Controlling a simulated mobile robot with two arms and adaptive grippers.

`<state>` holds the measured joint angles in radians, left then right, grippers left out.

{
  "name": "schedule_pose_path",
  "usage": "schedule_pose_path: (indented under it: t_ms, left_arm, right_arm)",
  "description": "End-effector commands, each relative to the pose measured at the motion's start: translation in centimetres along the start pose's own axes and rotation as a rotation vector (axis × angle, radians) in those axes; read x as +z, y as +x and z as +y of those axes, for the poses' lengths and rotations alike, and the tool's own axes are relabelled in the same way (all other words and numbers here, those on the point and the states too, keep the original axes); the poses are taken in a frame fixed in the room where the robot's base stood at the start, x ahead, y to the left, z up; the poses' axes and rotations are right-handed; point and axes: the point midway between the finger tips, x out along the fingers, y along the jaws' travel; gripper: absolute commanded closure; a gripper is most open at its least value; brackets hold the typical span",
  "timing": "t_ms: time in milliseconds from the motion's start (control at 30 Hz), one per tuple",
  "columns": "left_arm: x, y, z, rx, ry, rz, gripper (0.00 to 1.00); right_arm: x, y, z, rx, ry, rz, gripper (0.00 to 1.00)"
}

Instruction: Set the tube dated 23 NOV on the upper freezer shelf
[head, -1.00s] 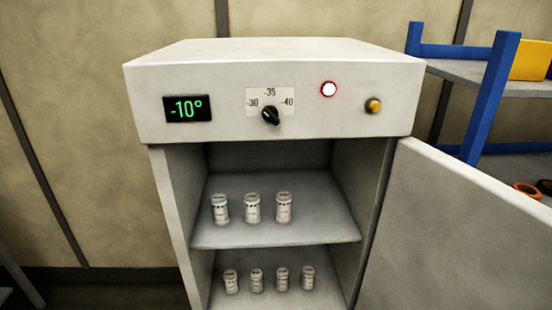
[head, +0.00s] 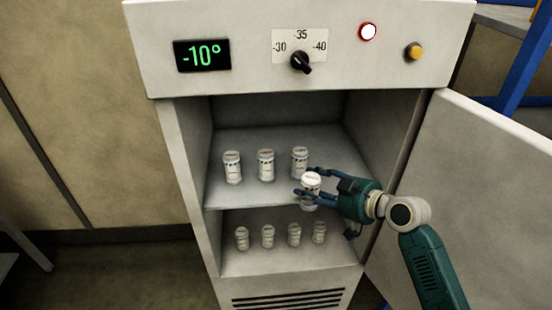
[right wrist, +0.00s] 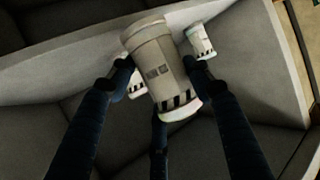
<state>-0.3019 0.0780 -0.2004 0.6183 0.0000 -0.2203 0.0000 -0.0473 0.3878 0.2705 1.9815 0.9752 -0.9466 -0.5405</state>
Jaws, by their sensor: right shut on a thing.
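My right gripper (head: 312,186) is shut on a white tube (head: 311,181) with a white cap, held in front of the freezer at the upper shelf's front edge. In the right wrist view the held tube (right wrist: 155,65) sits between the dark fingers (right wrist: 155,75); its label print is too small to read. The upper shelf (head: 270,193) bears three similar tubes, left (head: 232,167), middle (head: 266,165) and right (head: 299,160). The held tube is in front of the right one. My left gripper is not in view.
Several tubes stand in a row on the lower shelf (head: 290,262). The freezer door (head: 470,180) stands open at the right. The display (head: 202,55) reads -10°, beside a dial (head: 301,62), a lit red-ringed lamp (head: 368,32) and a yellow button (head: 414,51).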

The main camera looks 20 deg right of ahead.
Motion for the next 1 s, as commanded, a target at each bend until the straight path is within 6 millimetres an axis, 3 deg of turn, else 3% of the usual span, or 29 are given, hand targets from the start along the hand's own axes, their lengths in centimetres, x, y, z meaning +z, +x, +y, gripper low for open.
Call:
schedule_pose_path:
  t_ms: [33,100,200,333,500,700,1000]
  left_arm:
    - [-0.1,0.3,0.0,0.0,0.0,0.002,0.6]
    - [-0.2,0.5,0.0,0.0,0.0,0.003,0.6]
    - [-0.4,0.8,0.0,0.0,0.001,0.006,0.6]
    - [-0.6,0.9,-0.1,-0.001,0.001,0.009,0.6]
    - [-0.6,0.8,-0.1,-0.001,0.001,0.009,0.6]
    - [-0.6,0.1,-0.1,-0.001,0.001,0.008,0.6]
    - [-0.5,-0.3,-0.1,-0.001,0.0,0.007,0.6]
  right_arm:
    - [-1.4,1.2,3.1,0.082,0.015,0.004,0.8]
    - [-3.2,2.1,6.9,0.185,0.056,0.007,0.8]
    - [-5.6,2.8,11.4,0.3,0.105,0.007,0.8]
    - [-7.9,2.7,15.2,0.393,0.151,0.004,0.8]
    - [-8.4,2.9,17.1,0.438,0.18,-0.002,0.8]
    - [-5.0,4.2,17.2,0.44,0.186,-0.005,0.8]
    - [-1.8,5.5,17.1,0.439,0.184,-0.005,0.8]
